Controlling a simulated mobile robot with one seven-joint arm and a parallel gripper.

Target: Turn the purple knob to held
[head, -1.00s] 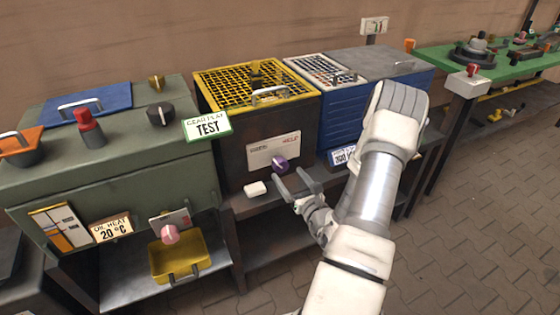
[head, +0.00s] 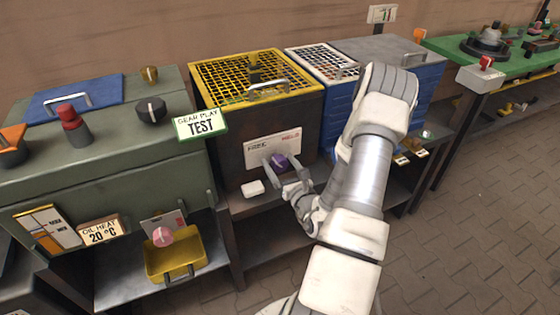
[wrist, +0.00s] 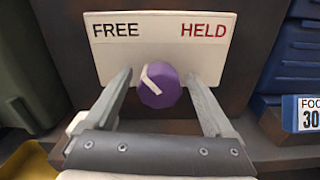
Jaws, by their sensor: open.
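The purple knob (wrist: 159,86) sits on a white plate (wrist: 205,57) marked FREE at the left and HELD in red at the right. Its white pointer line tilts up and to the left, toward FREE. The knob (head: 279,161) also shows in the head view, on the dark front of the box with the yellow grid top. My gripper (wrist: 160,82) is open, with one finger on each side of the knob. In the wrist view a gap shows on both sides, so the fingers appear apart from it. My gripper (head: 282,166) partly hides the plate in the head view.
A small white block (head: 252,188) lies on the shelf left of my gripper. A green cabinet (head: 110,170) with a pink knob (head: 162,236) and yellow bin (head: 176,262) stands left.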

